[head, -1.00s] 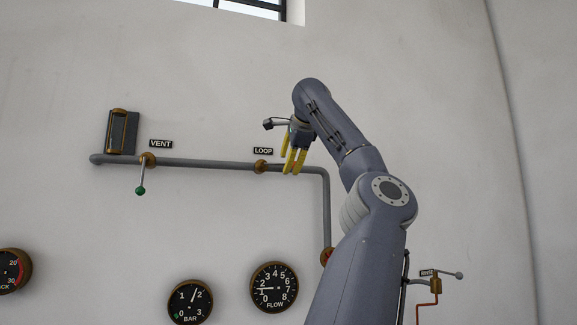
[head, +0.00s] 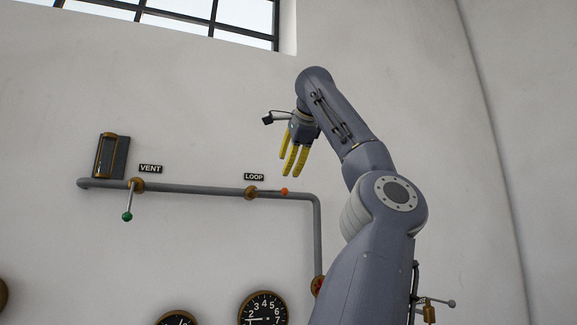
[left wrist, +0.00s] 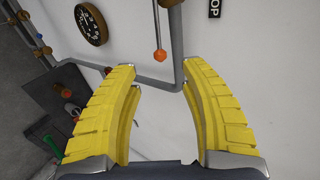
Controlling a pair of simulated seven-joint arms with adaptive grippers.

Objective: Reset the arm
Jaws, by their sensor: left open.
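My left gripper (head: 292,172) is open and empty, with yellow fingers pointing down in front of the white wall. My right gripper is in neither view.
A grey pipe (head: 200,189) runs along the wall and bends down at the right. The VENT lever (head: 127,216) hangs down with a green knob. A sight glass (head: 112,157) stands at the left. A FLOW gauge (head: 264,309) sits below. The wall above is bare up to a window (head: 190,12).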

